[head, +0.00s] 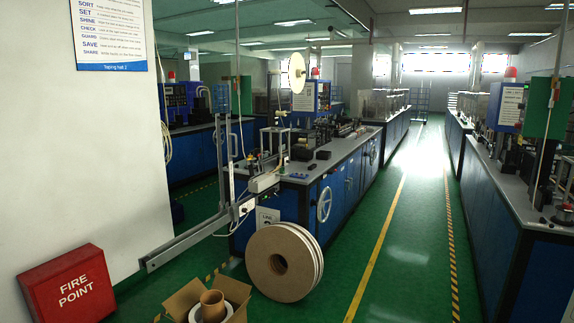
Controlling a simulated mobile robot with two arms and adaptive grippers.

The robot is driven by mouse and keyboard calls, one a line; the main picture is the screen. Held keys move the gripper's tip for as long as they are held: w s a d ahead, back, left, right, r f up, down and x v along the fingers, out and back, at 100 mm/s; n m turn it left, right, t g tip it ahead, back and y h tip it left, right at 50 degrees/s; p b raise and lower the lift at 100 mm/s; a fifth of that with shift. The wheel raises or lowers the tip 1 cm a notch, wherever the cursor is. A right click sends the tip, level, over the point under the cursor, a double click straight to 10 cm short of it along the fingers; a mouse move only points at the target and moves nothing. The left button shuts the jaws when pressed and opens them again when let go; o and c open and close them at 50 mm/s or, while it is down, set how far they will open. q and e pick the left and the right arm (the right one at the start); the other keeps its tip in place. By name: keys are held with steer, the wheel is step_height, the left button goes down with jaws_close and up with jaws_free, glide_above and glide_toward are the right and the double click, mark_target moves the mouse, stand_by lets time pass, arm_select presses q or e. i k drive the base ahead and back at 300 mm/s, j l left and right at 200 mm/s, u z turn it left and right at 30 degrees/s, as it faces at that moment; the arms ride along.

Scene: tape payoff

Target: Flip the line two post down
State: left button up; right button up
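The line two machine is the blue bench (290,205) in the middle, with a partly hidden white "LINE" sign (267,216) low on its near end. A tall, narrow metal post frame (221,140) stands upright at that end, left of the grey worktop. A long grey beam (185,242) slopes from the foot of this frame down to the left. I cannot tell which of these parts is the post. A white box-shaped unit (263,182) sits by the bench edge. Neither of my grippers is in view.
Large stacked tape reels (283,262) stand on the floor against the bench end. An open cardboard box (183,299) and a red fire point box (67,287) are at front left. A green aisle (405,240) is clear, with another bench (500,190) at right.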

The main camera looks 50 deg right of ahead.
mark_target(220, 155)
steer(key=z, duration=1.35)
steer(key=i+j+u, duration=0.35)
steer(key=i+u, duration=0.2)
steer(key=i, duration=0.2)
steer(key=i+j, duration=0.2)
steer(key=i, duration=0.45)
steer(key=i+j+u, duration=0.1)
steer(key=i, duration=0.5)
steer(key=i+j, duration=0.2)
steer(key=i, duration=0.45)
steer(key=i+j+z, duration=0.1)
steer(key=i+z, duration=0.3)
steer(key=i+j+z, duration=0.2)
steer(key=z, duration=0.25)
steer(key=i+j+z, duration=0.2)
steer(key=z, duration=0.2)
steer(key=i+j+z, duration=0.2)
steer(key=j+z, duration=0.25)
steer(key=i+j+z, duration=0.15)
steer(key=j+z, duration=0.7)
steer(key=i+l, duration=0.05)
